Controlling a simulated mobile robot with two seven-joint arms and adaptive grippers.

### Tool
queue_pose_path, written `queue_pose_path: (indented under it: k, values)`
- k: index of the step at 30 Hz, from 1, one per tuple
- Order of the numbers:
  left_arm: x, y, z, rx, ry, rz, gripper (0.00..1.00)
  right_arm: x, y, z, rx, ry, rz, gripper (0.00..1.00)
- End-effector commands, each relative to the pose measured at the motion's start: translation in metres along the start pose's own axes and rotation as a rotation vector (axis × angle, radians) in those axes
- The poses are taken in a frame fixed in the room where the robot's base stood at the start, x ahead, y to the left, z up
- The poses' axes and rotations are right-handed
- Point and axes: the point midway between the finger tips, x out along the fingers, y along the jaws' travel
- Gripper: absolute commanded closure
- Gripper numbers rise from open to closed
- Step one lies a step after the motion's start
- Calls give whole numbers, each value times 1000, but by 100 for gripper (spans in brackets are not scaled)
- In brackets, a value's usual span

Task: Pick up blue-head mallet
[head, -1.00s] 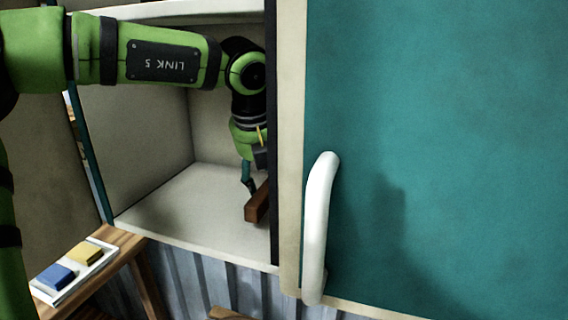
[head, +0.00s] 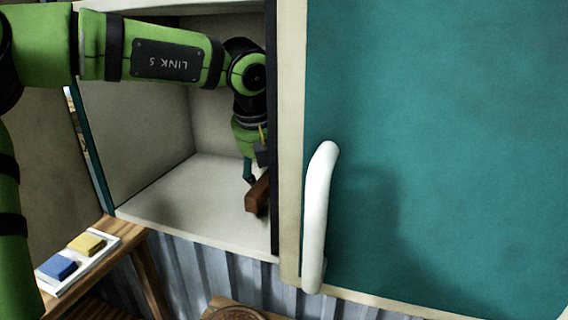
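No blue mallet head shows. A brown wooden piece (head: 257,194) is on or just above the cabinet floor, partly cut off by the dark edge of the teal door; I cannot tell whether it is part of the mallet. My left arm reaches into the open cabinet from the left. My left gripper (head: 250,177) points down right at the brown piece, and a narrow dark teal finger shows beside it. The other finger is hidden, so I cannot tell whether it grips the piece. My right gripper is not in view.
The teal sliding door (head: 440,150) with a white handle (head: 318,215) covers the right side of the cabinet (head: 175,195). A wooden stool or table (head: 122,236) at lower left bears a white tray (head: 110,240) with a blue block (head: 58,267) and a yellow block (head: 87,244). A round brown top shows below.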

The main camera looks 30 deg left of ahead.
Motion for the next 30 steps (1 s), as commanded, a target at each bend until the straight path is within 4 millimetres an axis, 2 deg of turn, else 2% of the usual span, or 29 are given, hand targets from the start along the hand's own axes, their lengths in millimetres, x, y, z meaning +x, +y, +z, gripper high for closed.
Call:
queue_pose_path:
  k: [15, 20, 30]
  values:
    - [1, 0, -1, 0, 0, 0, 37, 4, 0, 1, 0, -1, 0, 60]
    - [2, 0, -1, 0, 0, 0, 100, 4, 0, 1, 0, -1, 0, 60]
    - [1, 0, 0, 0, -3, -1, 100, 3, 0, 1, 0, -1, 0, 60]
